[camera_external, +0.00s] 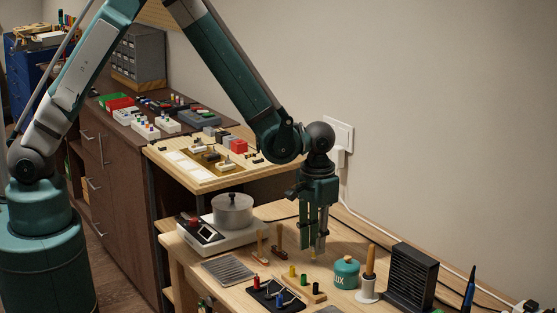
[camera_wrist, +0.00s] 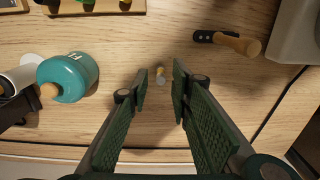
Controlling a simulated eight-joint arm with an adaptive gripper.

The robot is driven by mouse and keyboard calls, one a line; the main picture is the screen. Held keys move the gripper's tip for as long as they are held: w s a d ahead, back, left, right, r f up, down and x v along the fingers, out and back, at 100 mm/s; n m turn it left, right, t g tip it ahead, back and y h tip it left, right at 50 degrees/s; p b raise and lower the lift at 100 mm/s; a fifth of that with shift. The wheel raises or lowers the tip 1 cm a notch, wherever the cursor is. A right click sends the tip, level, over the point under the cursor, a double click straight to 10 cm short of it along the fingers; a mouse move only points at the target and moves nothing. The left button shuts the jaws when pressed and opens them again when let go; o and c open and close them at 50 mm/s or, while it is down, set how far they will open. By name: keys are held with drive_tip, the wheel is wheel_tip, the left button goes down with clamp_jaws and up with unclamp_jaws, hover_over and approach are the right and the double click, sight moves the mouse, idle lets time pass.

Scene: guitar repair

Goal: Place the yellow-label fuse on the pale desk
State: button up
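I cannot tell whether the fuse's lower end touches the desk. The desk's bare wood also shows in the wrist view (camera_wrist: 225,85).
A teal pot (camera_external: 346,272) stands right of my gripper. A wooden rack (camera_external: 298,285) of coloured fuses and a black tray (camera_external: 268,296) are in front. A scale (camera_external: 205,236) with a metal pan is left. Wooden-handled tools (camera_external: 278,240) stand nearby. A dark ribbed block (camera_external: 411,275) is far right.

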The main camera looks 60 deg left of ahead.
sight(314, 246)
wheel_tip(314, 246, up, 11)
drive_tip(key=shift+p, duration=0.45)
idle(0.5)
drive_tip(key=shift+r, duration=0.15)
drive_tip(key=s+a+r+t, duration=0.1)
drive_tip(key=s+a+r, duration=0.2)
drive_tip(key=a+r, duration=0.3)
drive_tip(key=s+a+r+t+h, duration=0.1)
drive_tip(key=s+a+r, duration=0.2)
drive_tip(key=a+r, duration=0.35)
drive_tip(key=s+a+r+t, duration=0.1)
drive_tip(key=s+a+r, duration=0.3)
drive_tip(key=a+r, duration=0.25)
drive_tip(key=s+a+r+t, duration=0.4)
drive_tip(key=s+a, duration=0.9)
drive_tip(key=s, duration=0.3)
drive_tip(key=shift+r+y, duration=0.15)
drive_tip(key=shift+y, duration=0.25)
